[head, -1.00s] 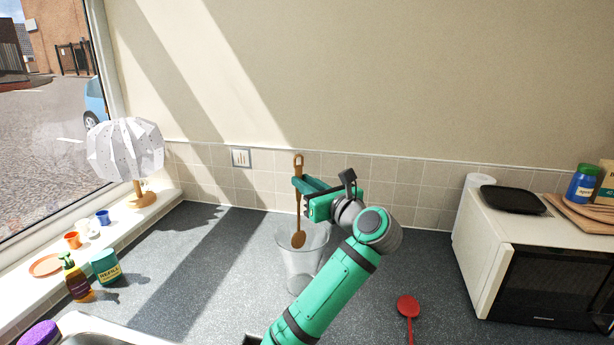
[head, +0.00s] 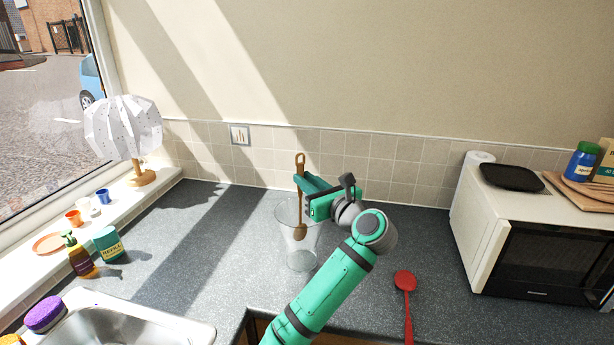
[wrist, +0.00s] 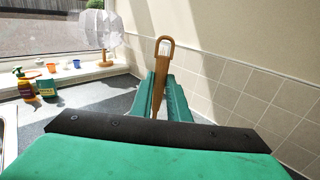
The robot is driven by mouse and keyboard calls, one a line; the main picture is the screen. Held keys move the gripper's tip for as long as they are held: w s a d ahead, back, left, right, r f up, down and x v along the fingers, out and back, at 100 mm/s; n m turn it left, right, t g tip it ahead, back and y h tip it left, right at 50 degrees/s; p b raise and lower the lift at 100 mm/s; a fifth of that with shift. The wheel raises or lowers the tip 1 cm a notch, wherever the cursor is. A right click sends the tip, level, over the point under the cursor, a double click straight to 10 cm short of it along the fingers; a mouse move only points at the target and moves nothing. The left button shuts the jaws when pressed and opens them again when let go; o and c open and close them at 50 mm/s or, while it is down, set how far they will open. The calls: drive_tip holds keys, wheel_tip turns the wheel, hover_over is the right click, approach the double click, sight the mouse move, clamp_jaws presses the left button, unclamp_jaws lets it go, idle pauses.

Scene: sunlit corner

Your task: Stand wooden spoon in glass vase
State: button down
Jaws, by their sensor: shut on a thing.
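The wooden spoon (head: 300,231) is brown and upright, bowl down, with a looped handle end at the top. My gripper (head: 301,184) is shut on its handle. The wrist view shows the handle (wrist: 162,62) between the green fingers (wrist: 160,92). The clear glass vase (head: 303,262) stands upright on the counter below my gripper. In the head view the spoon's bowl overlaps the upper part of the vase, below the rim line. It looks to be inside the mouth, but the clear glass makes the depth hard to judge. The wrist view does not show the vase.
A red spoon (head: 405,282) lies on the counter (head: 215,245) to the right. A microwave (head: 535,245) stands further right. A sink (head: 135,325) is at front left. A soap bottle (head: 80,258) and green tub (head: 107,244) stand left. The counter left of the vase is clear.

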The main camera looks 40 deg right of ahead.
drive_tip(key=shift+f, duration=0.1)
idle(0.3)
drive_tip(key=c, duration=1.6)
unclamp_jaws()
drive_tip(key=shift+s, duration=0.1)
drive_tip(key=s, duration=0.7)
drive_tip(key=s+a, duration=0.1)
drive_tip(key=s, duration=0.2)
drive_tip(key=shift+s, duration=0.3)
drive_tip(key=shift+w, duration=0.1)
